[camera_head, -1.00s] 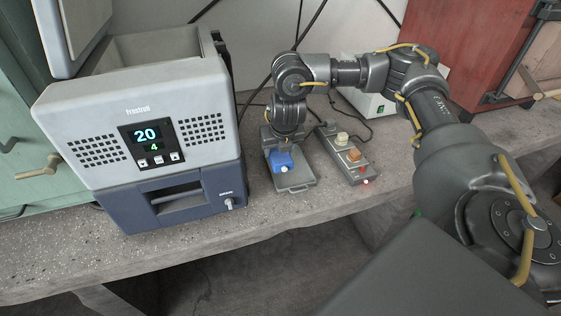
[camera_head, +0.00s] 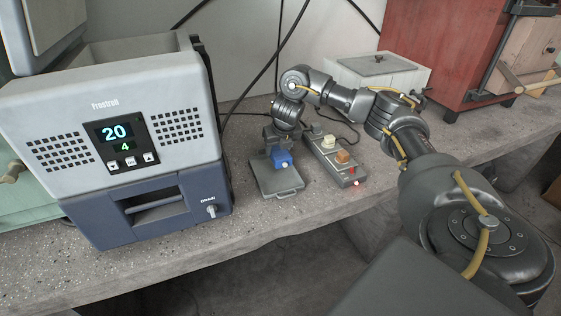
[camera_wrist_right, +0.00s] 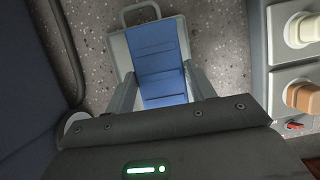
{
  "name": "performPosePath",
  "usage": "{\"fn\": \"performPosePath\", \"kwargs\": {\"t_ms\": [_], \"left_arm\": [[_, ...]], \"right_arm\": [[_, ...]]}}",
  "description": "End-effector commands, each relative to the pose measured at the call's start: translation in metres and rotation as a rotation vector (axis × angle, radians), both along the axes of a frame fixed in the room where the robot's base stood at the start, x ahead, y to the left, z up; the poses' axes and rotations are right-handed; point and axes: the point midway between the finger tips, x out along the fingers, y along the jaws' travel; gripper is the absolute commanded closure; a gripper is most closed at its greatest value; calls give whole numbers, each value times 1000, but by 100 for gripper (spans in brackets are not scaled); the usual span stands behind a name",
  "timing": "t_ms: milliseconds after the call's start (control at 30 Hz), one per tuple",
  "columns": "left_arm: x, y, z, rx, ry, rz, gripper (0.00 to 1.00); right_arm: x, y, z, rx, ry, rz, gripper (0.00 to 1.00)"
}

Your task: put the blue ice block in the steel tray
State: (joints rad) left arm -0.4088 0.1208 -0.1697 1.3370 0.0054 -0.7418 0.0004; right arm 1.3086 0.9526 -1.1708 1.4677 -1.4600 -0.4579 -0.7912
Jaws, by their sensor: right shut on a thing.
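The blue ice block (camera_head: 281,158) is over the back right part of the small grey steel tray (camera_head: 272,181) on the bench. My right gripper (camera_head: 279,148) is above the tray and shut on the block. In the right wrist view the block (camera_wrist_right: 160,62) sits between the two fingers (camera_wrist_right: 163,92), with the tray's rim and handle (camera_wrist_right: 141,12) beyond it. I cannot tell whether the block touches the tray floor. My left gripper is not in view.
The grey and blue Frostrell machine (camera_head: 112,140) stands close left of the tray. A power strip (camera_head: 335,158) with plugs and a red light lies close to the right. A white box (camera_head: 378,72) and a red cabinet (camera_head: 440,45) stand behind. The bench front edge is clear.

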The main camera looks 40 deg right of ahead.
Motion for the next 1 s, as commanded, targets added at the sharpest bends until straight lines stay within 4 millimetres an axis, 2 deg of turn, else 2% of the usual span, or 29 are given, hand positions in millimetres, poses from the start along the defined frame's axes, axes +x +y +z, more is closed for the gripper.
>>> {"fn": "performPosePath", "kwargs": {"t_ms": [100,367,600,1000], "left_arm": [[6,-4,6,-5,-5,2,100],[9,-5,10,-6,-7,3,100],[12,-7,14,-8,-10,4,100],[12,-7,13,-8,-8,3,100]], "right_arm": [[4,-7,-10,1,0,-2,75],[7,-12,-17,0,0,-1,75],[8,-15,-47,0,1,0,75],[9,-15,-52,1,-1,0,75]]}}
